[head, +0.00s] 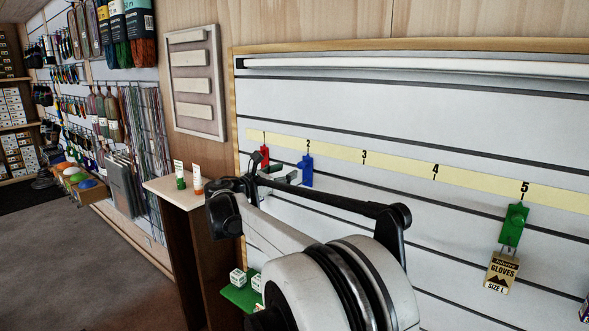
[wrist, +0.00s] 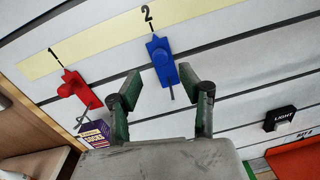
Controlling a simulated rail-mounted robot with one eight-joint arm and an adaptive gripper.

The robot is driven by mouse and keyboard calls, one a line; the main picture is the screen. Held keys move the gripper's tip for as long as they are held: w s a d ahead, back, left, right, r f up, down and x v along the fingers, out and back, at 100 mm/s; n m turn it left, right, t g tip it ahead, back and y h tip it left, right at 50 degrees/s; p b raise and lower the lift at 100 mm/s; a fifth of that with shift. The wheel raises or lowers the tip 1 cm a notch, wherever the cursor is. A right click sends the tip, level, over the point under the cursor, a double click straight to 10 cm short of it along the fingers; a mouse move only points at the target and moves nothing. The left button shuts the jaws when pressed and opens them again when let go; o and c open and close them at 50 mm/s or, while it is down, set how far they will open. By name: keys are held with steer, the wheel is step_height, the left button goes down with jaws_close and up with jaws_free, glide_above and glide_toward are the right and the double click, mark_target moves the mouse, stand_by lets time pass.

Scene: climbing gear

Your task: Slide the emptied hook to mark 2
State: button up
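The blue hook (head: 306,171) hangs on the slatted wall below mark 2 of the yellow strip (head: 400,167). In the wrist view the blue hook (wrist: 163,65) has its top tip close to the mark 2 line, and its prong is bare. My gripper (wrist: 161,76) is open, its fingers apart on either side of the blue hook's lower part; I cannot tell whether they touch it. In the head view my gripper (head: 277,172) is partly hidden by my arm. The red hook (wrist: 76,88) is at mark 1, with a purple socks pack (wrist: 94,134) at its prong.
A green hook (head: 514,222) at mark 5 carries a gloves pack (head: 502,272). A black item marked LIGHT (wrist: 280,119) is at the right of the wrist view. A wooden stand (head: 172,190) holds two small tubes. The strip between marks 3 and 4 is clear of hooks.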

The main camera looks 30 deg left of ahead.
steer(key=s, duration=0.3)
steer(key=shift+s+a, duration=0.25)
steer(key=shift+s, duration=0.1)
